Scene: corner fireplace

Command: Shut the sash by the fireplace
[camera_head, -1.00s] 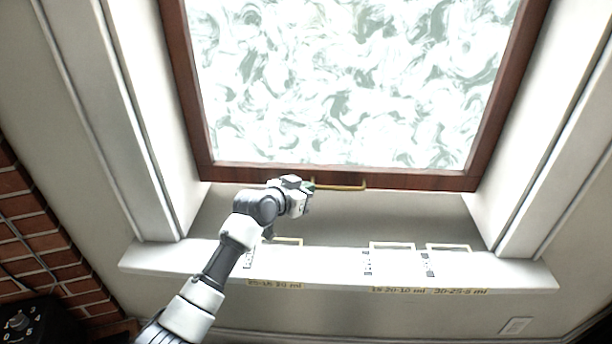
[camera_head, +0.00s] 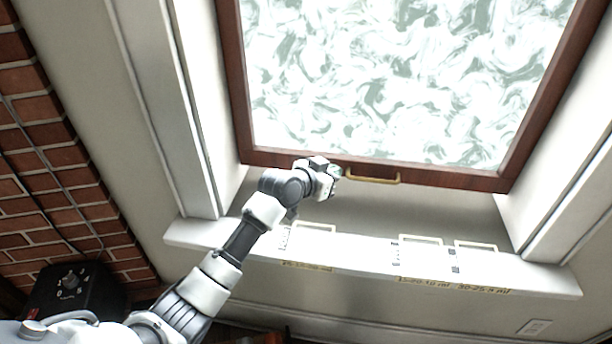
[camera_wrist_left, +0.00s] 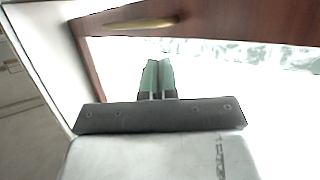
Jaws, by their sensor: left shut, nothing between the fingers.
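The window sash (camera_head: 440,176) has a dark red-brown wooden frame around mottled glass. Its bottom rail hangs above the white sill, with a gap of plain wall-coloured surface below it. A brass handle (camera_head: 372,179) is fixed on the bottom rail. My left gripper (camera_head: 336,172) is at the bottom rail, just left of the handle, and is shut and empty. In the left wrist view its two greenish fingers (camera_wrist_left: 157,76) lie together, with the brass handle (camera_wrist_left: 140,24) beyond them and apart. My right gripper is not in view.
The white sill (camera_head: 360,262) carries several light rectangular frames and small lettering. White jambs stand on both sides of the sash. The brick fireplace wall (camera_head: 60,180) and a black box with a dial (camera_head: 70,290) are at the left.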

